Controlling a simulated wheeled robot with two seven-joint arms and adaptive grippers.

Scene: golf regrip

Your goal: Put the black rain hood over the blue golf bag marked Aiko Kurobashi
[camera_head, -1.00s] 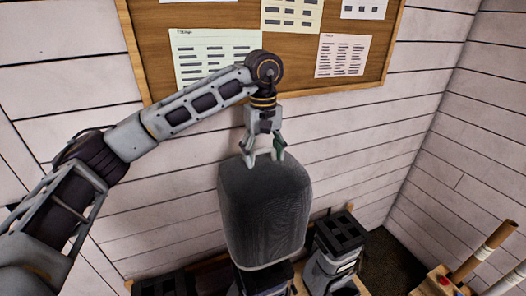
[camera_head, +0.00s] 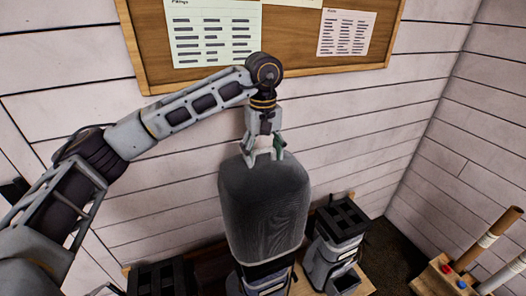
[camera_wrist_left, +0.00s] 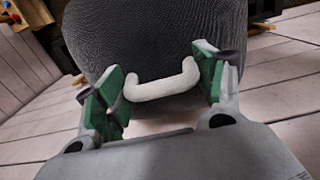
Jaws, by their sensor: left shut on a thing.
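The black rain hood (camera_head: 264,205) hangs upright in the middle of the head view, its closed top upward. My left gripper (camera_head: 265,153) is above it, shut on the pale loop handle (camera_wrist_left: 162,82) on the hood's top, which shows between the green finger pads in the left wrist view. A golf bag (camera_head: 265,282) stands directly beneath the hood. No name is legible, and the bag's colour is unclear. My right gripper is out of view.
A grey bag with a black top (camera_head: 338,240) stands close on the right, and another dark-topped bag (camera_head: 163,279) on the left. A wooden block with upright shafts (camera_head: 440,277) is at the lower right. The plank wall and notice board (camera_head: 290,68) are behind.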

